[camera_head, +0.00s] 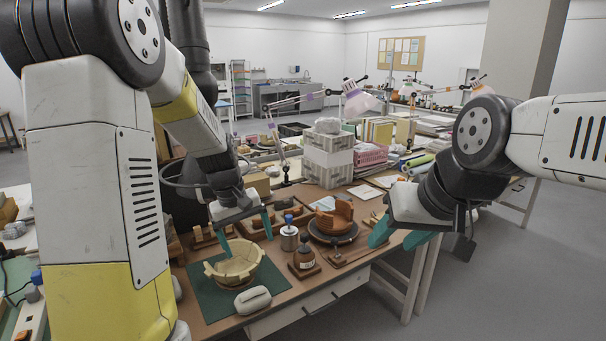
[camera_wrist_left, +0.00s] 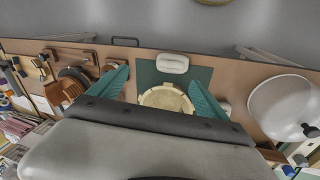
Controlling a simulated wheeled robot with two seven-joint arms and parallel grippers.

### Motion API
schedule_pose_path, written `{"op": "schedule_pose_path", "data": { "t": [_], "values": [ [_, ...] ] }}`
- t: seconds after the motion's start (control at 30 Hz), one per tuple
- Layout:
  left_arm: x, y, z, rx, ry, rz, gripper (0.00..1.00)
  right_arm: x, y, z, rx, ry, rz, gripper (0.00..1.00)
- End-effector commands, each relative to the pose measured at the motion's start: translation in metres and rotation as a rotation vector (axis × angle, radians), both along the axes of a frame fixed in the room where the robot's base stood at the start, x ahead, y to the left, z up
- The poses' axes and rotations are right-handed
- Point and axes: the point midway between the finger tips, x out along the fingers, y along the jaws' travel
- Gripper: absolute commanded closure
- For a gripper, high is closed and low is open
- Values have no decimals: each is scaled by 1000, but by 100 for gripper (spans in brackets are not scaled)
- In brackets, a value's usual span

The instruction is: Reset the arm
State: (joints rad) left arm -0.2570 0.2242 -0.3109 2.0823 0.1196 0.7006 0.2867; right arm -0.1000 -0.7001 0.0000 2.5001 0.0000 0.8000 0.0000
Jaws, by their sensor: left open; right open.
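My left gripper (camera_head: 248,225) hangs above the far side of a pale bowl (camera_head: 236,279) built from sherds. Its teal fingers are spread with nothing between them. In the left wrist view, the left gripper (camera_wrist_left: 160,88) has its fingers wide apart, with the bowl (camera_wrist_left: 166,97) showing below and between them. The bowl stands on a dark green mat (camera_head: 205,303). My right gripper (camera_head: 397,238) is open and empty at the table's right front edge, its teal fingers pointing down.
A white rounded object (camera_head: 253,300) lies in front of the bowl. A brown bottle (camera_head: 304,257), a metal jar (camera_head: 289,239) and a terracotta vessel (camera_head: 335,219) on a dark round stand are to its right.

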Motion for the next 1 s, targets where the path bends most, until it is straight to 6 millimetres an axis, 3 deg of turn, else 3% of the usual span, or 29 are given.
{"op": "schedule_pose_path", "data": {
  "t": [0.03,0.1,0.4,0.6,0.7,1.0],
  "values": [
    [-13,-1,23,-18,-40,-29,12,0,0,0,0,0,0,51],
    [-31,-4,48,-30,-90,-77,12,0,0,0,0,0,0,51],
    [-122,-9,124,3,-309,-277,12,0,0,0,0,0,0,51],
    [-173,-9,142,77,-423,-376,12,0,0,0,0,0,0,51],
    [-187,-8,145,106,-452,-405,12,0,0,0,0,0,0,51],
    [-195,-8,145,126,-469,-422,12,0,0,0,0,0,0,51]
  ]
}}
